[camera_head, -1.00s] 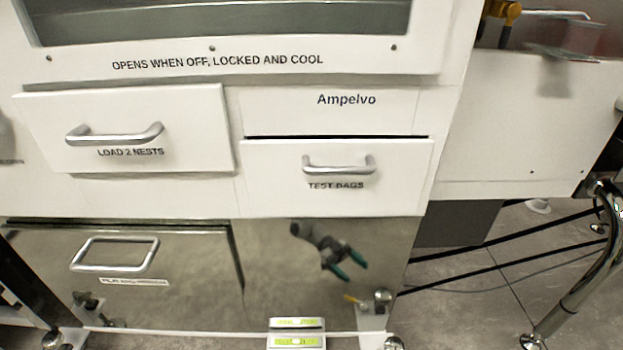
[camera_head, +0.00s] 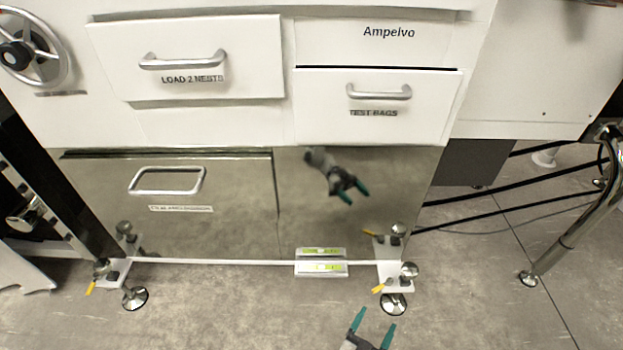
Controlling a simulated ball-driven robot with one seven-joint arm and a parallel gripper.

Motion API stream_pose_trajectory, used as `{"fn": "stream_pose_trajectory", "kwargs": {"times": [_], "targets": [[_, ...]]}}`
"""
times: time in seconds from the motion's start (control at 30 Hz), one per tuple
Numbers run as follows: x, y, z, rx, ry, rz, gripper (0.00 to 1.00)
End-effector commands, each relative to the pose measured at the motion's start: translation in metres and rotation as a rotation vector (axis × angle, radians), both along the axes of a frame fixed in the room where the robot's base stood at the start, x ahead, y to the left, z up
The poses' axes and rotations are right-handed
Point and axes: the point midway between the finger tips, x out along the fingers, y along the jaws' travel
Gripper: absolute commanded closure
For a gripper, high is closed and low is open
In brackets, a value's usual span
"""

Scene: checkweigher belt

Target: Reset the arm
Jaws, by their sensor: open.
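My gripper (camera_head: 373,322) shows at the bottom edge of the head view, right of the middle. Its two green-tipped fingers are apart, with nothing between them. It is over the grey floor in front of the machine's lower panel and touches nothing that I can see. The rest of my arm is out of the picture. A reflection of the gripper shows in the shiny metal panel (camera_head: 300,210).
A LOAD 2 NESTS drawer (camera_head: 190,85) stands out a little; a TEST BAGS drawer (camera_head: 420,115) is at right. A metal drawer (camera_head: 240,190) is below. A handwheel (camera_head: 60,62) is upper left, machine feet (camera_head: 135,298) below. Open floor (camera_head: 230,315) lies in front.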

Motion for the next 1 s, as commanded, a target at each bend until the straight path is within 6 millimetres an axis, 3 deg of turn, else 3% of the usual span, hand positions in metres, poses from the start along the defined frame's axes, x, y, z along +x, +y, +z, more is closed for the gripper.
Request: {"fn": "stream_pose_trajectory", "kwargs": {"times": [0.5,0.63,0.83,1.0], "targets": [[0.079,-0.061,0.025,0.061,0.060,0.317,0.22],[0.090,-0.075,0.035,0.074,0.147,0.447,0.22],[0.076,-0.090,0.046,0.091,0.342,0.600,0.22],[0.040,-0.098,0.052,0.115,0.548,0.674,0.22]]}}
